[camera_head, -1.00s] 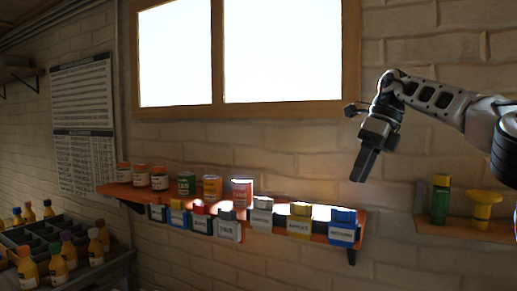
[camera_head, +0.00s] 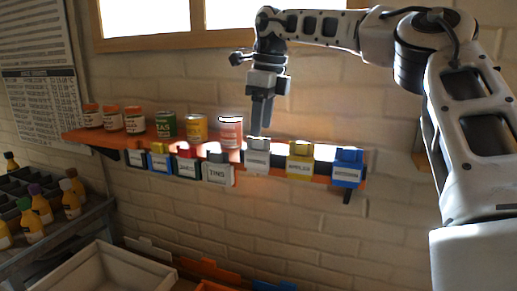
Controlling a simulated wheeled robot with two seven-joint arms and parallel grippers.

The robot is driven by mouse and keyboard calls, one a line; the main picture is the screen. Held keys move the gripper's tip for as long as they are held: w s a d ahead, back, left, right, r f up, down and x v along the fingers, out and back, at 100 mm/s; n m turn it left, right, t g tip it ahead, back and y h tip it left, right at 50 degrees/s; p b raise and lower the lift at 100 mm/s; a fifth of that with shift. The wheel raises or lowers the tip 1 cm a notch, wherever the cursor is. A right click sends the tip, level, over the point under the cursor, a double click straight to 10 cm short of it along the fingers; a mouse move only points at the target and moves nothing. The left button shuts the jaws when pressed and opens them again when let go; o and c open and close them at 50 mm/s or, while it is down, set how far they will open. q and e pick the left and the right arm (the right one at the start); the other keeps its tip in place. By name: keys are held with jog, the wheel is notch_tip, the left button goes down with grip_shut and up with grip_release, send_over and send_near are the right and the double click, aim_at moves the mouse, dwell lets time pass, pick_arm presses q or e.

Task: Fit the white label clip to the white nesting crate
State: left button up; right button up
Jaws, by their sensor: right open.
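The white label clip (camera_head: 257,157) hangs on the front edge of the orange shelf (camera_head: 330,153), between a grey clip and a yellow one. My right gripper (camera_head: 261,130) points down just above the white clip, in front of the shelf. It is open; from this angle its fingers overlap, and I cannot tell whether they touch the clip. The white nesting crate (camera_head: 68,268) shows at the lower left, cut off by the bottom edge, and looks empty in the part I see. My left gripper is out of view.
More label clips, such as a yellow one (camera_head: 299,161) and a blue one (camera_head: 348,167), line the shelf edge. Tins (camera_head: 196,128) stand on the shelf. Bottles (camera_head: 70,199) and a dark rack stand at left. Orange and blue edges (camera_head: 228,277) show along the wall at the bottom.

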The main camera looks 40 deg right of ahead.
aim_at(258, 149)
jog(key=f, duration=0.7)
jog(key=shift+w+a+f, duration=0.1)
jog(key=shift+w+a, duration=0.1)
jog(key=shift+w, duration=0.2)
jog(key=shift+c, duration=0.3)
grip_shut()
